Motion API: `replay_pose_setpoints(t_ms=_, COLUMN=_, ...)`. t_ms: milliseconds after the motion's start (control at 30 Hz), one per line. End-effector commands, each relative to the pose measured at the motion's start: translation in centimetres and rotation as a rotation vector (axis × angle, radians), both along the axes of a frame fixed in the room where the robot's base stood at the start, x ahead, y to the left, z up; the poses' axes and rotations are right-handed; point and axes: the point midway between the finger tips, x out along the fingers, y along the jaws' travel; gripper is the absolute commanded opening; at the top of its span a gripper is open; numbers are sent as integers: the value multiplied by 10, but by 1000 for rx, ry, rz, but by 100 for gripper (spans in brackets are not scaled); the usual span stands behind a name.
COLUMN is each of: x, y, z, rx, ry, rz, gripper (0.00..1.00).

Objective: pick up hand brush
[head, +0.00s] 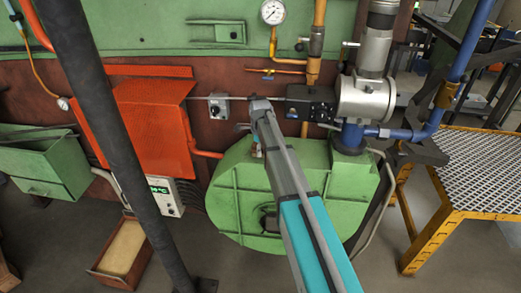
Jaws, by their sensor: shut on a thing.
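My arm reaches from the bottom edge up to the middle of the head view, with a teal sleeve and a grey upper part. Its far end is in front of the brown wall, just above the green round housing (235,200). I cannot make out my gripper's fingers; they seem hidden behind the arm. No hand brush can be made out in this view. Small dark and grey parts show just left of the arm's far end, too small to identify.
An orange-red box (150,115) is on the wall at left, above a control box (163,195). A shallow tray (108,268) is on the floor. A yellow-framed grating platform (480,165) stands at right. A blue pipe (450,70) rises beside it.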

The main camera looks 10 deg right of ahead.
Motion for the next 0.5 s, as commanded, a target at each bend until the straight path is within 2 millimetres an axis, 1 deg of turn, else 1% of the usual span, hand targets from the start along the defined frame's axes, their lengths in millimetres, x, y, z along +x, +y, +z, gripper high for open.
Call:
replay_pose_setpoints(t_ms=267, x=0, y=0, z=7, rx=0, ry=0, rz=0, gripper=12)
replay_pose_setpoints(t_ms=500, x=0, y=0, z=23, rx=0, ry=0, rz=0, gripper=12)
